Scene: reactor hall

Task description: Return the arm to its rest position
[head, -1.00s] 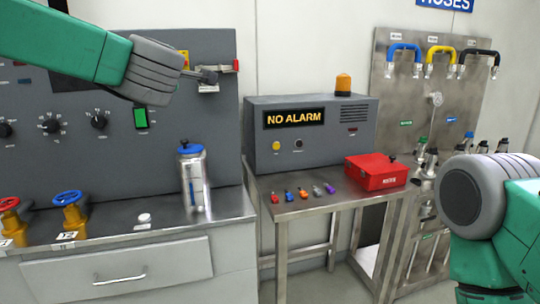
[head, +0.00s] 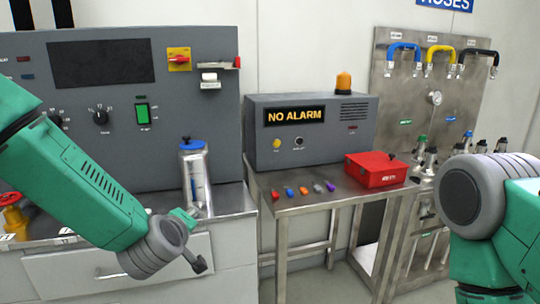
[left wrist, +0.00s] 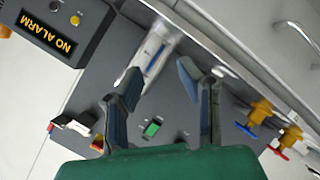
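My left arm comes in from the left in the head view, bent down in front of the left console and its drawer. The left gripper is mostly hidden behind my grey wrist there, with only a dark tip showing. In the left wrist view my left gripper (left wrist: 158,72) is open, its two dark fingers spread with nothing between them. The silver canister with a blue lid (head: 194,175) stands upright on the steel counter, behind my wrist; it also shows beyond the fingers in the left wrist view (left wrist: 151,55). My right arm's grey and green link is at the right edge; its gripper is not shown.
The grey control panel (head: 205,130) carries a red-yellow switch (head: 179,59) and a green-lit switch (head: 142,114). The steel table (head: 290,208) holds the alarm box (head: 265,150), a red box (head: 376,172) and several small coloured items. A hose panel (head: 400,105) stands at right.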

